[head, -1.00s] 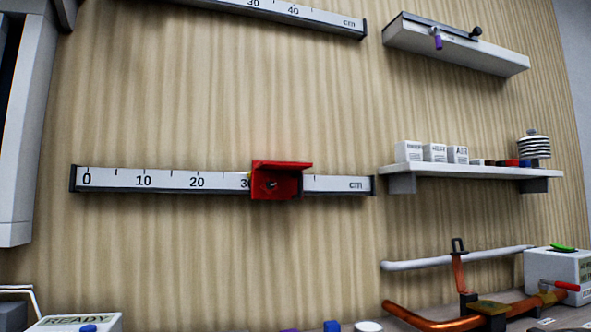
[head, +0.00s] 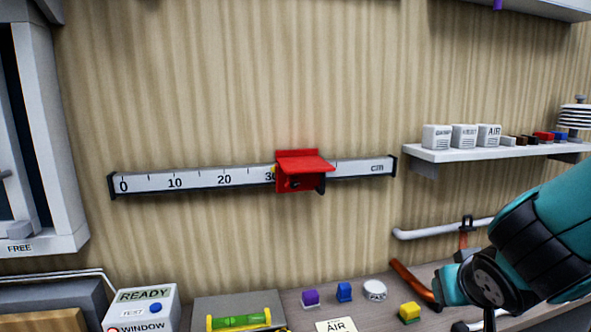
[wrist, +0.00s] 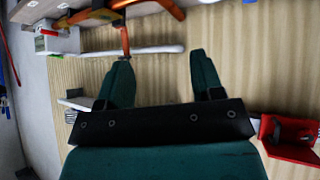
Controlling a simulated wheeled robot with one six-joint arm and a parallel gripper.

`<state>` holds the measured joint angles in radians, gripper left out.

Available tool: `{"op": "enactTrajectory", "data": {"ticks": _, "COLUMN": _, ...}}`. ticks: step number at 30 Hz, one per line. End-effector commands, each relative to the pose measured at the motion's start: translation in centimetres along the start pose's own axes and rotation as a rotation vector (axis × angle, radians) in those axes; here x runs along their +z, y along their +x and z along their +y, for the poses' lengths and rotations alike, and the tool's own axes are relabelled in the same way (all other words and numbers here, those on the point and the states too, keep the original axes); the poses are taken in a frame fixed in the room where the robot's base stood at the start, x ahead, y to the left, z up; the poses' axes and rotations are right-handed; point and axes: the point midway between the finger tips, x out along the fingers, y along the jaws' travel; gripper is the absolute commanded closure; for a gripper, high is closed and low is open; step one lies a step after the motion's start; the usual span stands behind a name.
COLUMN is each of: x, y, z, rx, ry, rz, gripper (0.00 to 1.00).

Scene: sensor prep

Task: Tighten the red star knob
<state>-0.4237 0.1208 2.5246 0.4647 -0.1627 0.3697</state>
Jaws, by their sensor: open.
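A red carriage (head: 300,160) sits on the lower wall scale (head: 220,178), a little past the 30 mark. A small dark part shows on its front under the red top flap; I cannot make out a red star knob on it. The carriage also shows at the right edge of the wrist view (wrist: 264,150), with a dark part inside. My gripper (wrist: 160,72) is open, its two teal fingers apart with nothing between them. It is well away from the carriage. In the head view my teal arm is at the lower right, and the fingertips are not clear.
A shelf (head: 478,152) with labelled white boxes is at the right. Copper and white pipes (head: 445,231) run below it. The bench holds a READY box (head: 143,309), a green level (head: 238,321) and coloured blocks. The wall around the scale is clear.

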Motion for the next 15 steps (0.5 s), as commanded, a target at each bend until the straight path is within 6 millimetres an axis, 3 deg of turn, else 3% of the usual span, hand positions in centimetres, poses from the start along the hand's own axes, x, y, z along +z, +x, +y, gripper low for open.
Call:
{"op": "enactTrajectory", "data": {"ticks": 5, "x": -5.0, "y": -2.2, "z": -6.6, "rx": -0.096, "ry": -0.044, "rz": 0.345, "gripper": 0.39}}
{"op": "enactTrajectory", "data": {"ticks": 9, "x": -7.9, "y": -6.6, "z": -13.0, "rx": -0.261, "ry": -0.085, "rz": 0.616, "gripper": 0.39}}
{"op": "enactTrajectory", "data": {"ticks": 12, "x": -8.6, "y": -9.7, "z": -16.6, "rx": -0.377, "ry": -0.112, "rz": 0.744, "gripper": 0.39}}
{"op": "enactTrajectory", "data": {"ticks": 15, "x": -8.9, "y": -11.5, "z": -18.4, "rx": -0.443, "ry": -0.126, "rz": 0.808, "gripper": 0.39}}
